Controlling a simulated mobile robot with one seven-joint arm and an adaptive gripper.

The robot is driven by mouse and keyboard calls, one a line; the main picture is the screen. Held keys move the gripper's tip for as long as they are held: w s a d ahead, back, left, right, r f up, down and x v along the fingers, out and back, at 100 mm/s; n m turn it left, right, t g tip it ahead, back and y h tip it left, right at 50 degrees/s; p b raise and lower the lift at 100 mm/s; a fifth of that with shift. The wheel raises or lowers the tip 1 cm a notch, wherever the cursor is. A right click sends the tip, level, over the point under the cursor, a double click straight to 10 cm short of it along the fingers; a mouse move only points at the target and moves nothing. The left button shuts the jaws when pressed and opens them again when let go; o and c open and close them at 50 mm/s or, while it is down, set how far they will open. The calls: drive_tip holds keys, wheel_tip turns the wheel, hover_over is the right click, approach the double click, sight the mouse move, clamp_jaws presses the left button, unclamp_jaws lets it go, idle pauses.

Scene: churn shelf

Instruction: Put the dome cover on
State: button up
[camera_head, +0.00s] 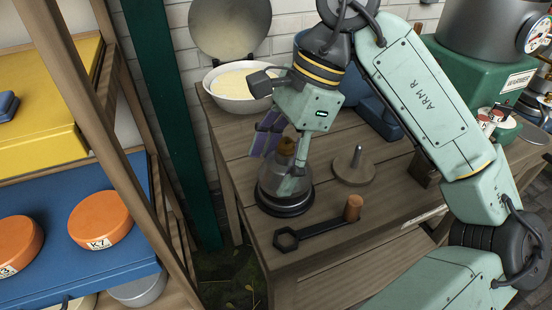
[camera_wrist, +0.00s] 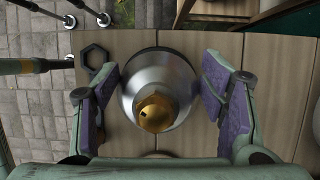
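The dome cover (camera_head: 286,188) looks like clear or greyish glass with a brass-coloured knob (camera_head: 286,146) on top. It stands upright on a round black base (camera_head: 284,208) on the wooden table. In the wrist view the dome (camera_wrist: 158,65) looks silvery, with the knob (camera_wrist: 155,112) facing the camera. My gripper (camera_head: 282,153) points down over the dome, with its fingers around the knob. In the wrist view my gripper (camera_wrist: 163,92) is open, its purple pads on either side of the dome and clear of the knob. Whether the pads touch the dome's sides is unclear.
A wooden disc with an upright metal peg (camera_head: 354,166) stands right of the dome. A black wrench-like tool with a wooden handle (camera_head: 320,230) lies in front. A white bowl (camera_head: 238,98) is behind. Shelves with orange discs (camera_head: 100,218) stand at left.

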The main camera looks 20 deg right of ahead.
drive_tip(key=o, duration=0.5)
drive_tip(key=shift+o, duration=0.3)
drive_tip(key=shift+o, duration=1.3)
drive_tip(key=shift+r+p, duration=2.95)
drive_tip(key=shift+r, duration=1.1)
